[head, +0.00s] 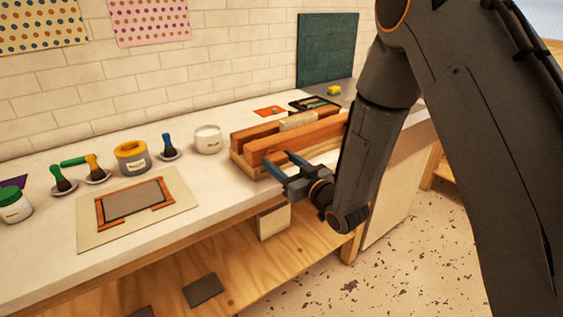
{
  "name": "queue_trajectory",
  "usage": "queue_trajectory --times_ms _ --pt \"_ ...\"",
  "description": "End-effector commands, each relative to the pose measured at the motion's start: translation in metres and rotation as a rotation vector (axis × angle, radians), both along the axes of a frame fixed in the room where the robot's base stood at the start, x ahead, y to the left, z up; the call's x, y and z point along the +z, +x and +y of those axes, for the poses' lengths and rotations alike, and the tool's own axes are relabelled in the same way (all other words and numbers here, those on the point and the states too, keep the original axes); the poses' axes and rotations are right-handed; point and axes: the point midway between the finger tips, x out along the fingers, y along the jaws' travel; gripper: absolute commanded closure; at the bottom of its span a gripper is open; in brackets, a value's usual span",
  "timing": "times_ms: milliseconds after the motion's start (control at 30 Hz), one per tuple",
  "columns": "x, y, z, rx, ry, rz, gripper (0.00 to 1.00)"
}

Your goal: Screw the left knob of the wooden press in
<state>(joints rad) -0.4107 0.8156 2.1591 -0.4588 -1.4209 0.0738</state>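The wooden press (320,134) stands on the white counter, right of centre. It has two long reddish-brown beams, with a pale block between them, on a lighter wooden base. My gripper (277,157) is in front of the press's left part. Its two bluish fingers point toward the front beam and are spread apart, with wood showing between them. I cannot tell whether they touch the press. I cannot make out the left knob; the fingers and gripper body cover part of the press's front. My arm hides the right end.
A white tub (208,139), a yellow-and-grey tub (132,158) and brushes on small dishes stand left of the press. A framed plate lies on a beige board (92,233). A wooden shelf (255,270) is below the counter. A green board (325,50) leans at the back.

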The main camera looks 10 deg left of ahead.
Motion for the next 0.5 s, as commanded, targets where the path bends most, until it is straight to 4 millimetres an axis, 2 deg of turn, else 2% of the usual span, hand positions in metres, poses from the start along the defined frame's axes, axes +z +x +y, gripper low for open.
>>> queue_trajectory --times_ms 100,500 --pt "0.0001 -0.0003 0.0001 0.001 0.000 0.000 0.71" --pt "-0.0001 0.0002 -0.0003 0.001 0.061 0.071 0.71"
